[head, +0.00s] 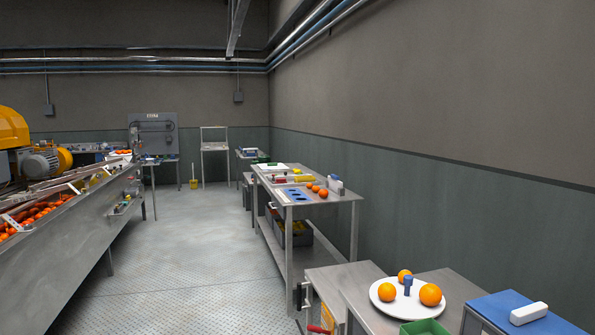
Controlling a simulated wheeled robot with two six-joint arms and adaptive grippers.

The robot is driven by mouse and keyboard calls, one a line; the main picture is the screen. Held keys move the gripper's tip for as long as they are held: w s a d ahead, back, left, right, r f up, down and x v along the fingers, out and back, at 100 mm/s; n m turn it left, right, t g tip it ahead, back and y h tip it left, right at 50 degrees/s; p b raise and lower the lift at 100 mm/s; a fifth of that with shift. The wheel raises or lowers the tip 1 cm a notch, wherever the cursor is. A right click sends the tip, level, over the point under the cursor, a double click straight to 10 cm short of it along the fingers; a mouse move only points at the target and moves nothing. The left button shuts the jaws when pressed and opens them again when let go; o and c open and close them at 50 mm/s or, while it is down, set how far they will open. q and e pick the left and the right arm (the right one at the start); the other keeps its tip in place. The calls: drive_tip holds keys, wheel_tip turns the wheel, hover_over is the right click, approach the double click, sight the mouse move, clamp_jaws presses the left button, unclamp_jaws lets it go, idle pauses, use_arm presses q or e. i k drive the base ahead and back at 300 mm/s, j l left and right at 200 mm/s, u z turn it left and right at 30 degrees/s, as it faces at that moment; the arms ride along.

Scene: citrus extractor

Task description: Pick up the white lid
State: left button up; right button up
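A round white disc (385,304) lies on the near metal table at the lower right. A blue upright piece (408,285) stands at its middle like a knob. One orange (430,294) sits at its right side and another orange (404,275) at its back. I cannot tell for sure whether this disc is the white lid. A small white rounded block (528,313) lies on a blue-topped case to its right. Neither of my grippers shows in the head view.
A green container (424,327) stands in front of the disc, cut by the frame edge. A longer metal table (338,205) with oranges and a blue panel stands farther back. A conveyor with oranges (35,218) runs along the left. The floor (190,260) between is clear.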

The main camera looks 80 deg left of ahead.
sight(272, 165)
drive_tip(key=u, duration=2.65)
drive_tip(key=z, duration=2.55)
drive_tip(key=u, duration=2.5)
drive_tip(key=i+u, duration=0.45)
drive_tip(key=i, duration=2.45)
